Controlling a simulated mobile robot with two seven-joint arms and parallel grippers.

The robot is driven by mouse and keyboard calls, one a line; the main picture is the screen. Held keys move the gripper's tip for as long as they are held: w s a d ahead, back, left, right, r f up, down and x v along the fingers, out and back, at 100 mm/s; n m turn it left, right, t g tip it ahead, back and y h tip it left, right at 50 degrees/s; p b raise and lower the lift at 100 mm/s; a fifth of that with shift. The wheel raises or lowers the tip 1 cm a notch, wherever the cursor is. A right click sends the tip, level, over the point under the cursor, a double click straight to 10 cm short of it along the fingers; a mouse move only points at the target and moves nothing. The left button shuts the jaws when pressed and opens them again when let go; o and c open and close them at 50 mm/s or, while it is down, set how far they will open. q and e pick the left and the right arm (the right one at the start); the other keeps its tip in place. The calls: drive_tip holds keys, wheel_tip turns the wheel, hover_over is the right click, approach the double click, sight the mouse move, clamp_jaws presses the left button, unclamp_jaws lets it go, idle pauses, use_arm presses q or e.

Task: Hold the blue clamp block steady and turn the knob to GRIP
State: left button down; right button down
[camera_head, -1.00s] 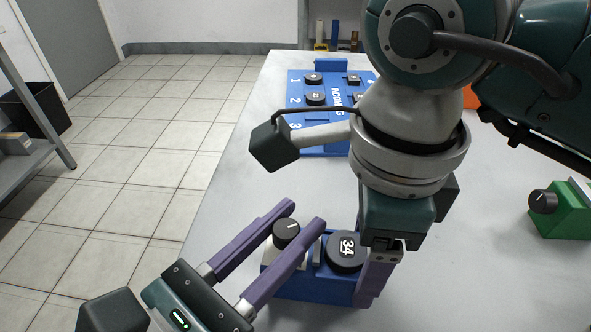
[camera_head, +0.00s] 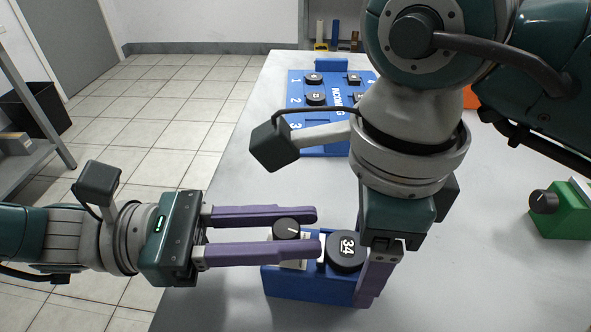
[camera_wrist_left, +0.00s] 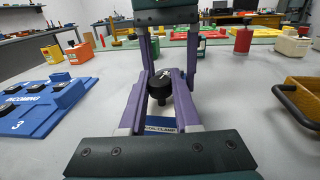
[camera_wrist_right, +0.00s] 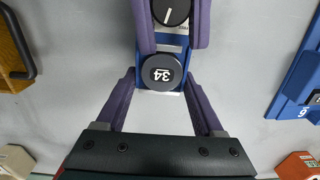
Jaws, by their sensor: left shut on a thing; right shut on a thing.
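The blue clamp block (camera_head: 315,289) sits on the table, with a round dark disc (camera_head: 346,252) marked 34 on its right part. The black knob (camera_head: 287,228) with a white pointer line is on its left part. My left gripper (camera_head: 317,231) comes in level from the left, its purple fingers shut on the knob from both sides; the left wrist view shows the knob (camera_wrist_left: 160,86) between them. My right gripper (camera_wrist_right: 160,75) reaches down from above, shut on the block around the disc's end. The GRIP marking is not readable.
A blue numbered board (camera_head: 325,142) with black pieces lies farther back on the table. A green block with a black knob (camera_head: 543,201) stands at the right. My right arm covers much of the table behind the block. The table's left edge is close under my left gripper.

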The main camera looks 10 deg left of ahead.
sight(286, 229)
use_arm(q)
drive_tip(key=shift+m+g, duration=0.7)
drive_tip(key=shift+g, duration=0.4)
drive_tip(key=c, duration=0.6)
unclamp_jaws()
drive_tip(key=shift+r, duration=0.1)
drive_tip(key=shift+r, duration=4.95)
